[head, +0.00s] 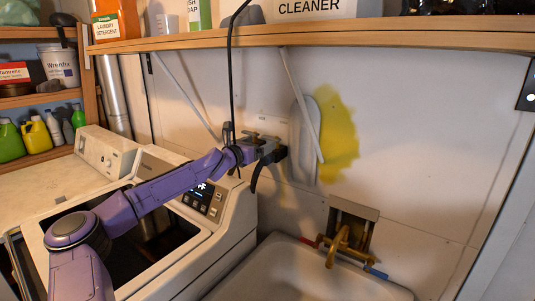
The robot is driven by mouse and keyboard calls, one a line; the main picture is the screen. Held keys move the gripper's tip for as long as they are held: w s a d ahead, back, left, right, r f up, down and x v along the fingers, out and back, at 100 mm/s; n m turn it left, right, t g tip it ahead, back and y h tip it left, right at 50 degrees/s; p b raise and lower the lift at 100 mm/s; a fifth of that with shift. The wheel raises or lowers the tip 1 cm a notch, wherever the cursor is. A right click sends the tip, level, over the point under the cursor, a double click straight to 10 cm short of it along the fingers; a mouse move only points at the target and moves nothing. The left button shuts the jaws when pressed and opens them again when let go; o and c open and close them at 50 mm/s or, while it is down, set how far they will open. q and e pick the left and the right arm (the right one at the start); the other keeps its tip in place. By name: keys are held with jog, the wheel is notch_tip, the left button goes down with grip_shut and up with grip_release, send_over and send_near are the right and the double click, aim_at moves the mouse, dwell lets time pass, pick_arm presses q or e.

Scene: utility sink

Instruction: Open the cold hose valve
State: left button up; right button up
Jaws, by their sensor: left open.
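My left gripper (258,158) is at the end of the purple arm, in front of the wall behind the white washing machine. Its dark fingers are open. A small wall fitting with brass-coloured parts (263,137) shows just behind and above the gripper. The gripper partly covers this fitting, so I cannot tell which part is the cold hose valve or whether a finger touches it. A black hose or cord (232,75) hangs down to the gripper area. My right gripper is out of view.
A white sink (300,275) with a brass faucet (345,247) stands at the lower right. Red (309,242) and blue (377,273) marks flank the faucet. A wooden shelf (400,38) with bottles runs above. A slanted bracket (303,105) is right of the gripper.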

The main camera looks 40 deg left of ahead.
aim_at(269, 139)
pick_arm(q)
jog(key=w+b, duration=0.2)
jog(key=w, duration=0.2)
jog(key=shift+w, duration=0.35)
jog(key=shift+a, duration=0.1)
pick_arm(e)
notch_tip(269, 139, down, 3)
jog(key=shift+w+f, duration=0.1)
pick_arm(q)
jog(key=shift+w, duration=0.1)
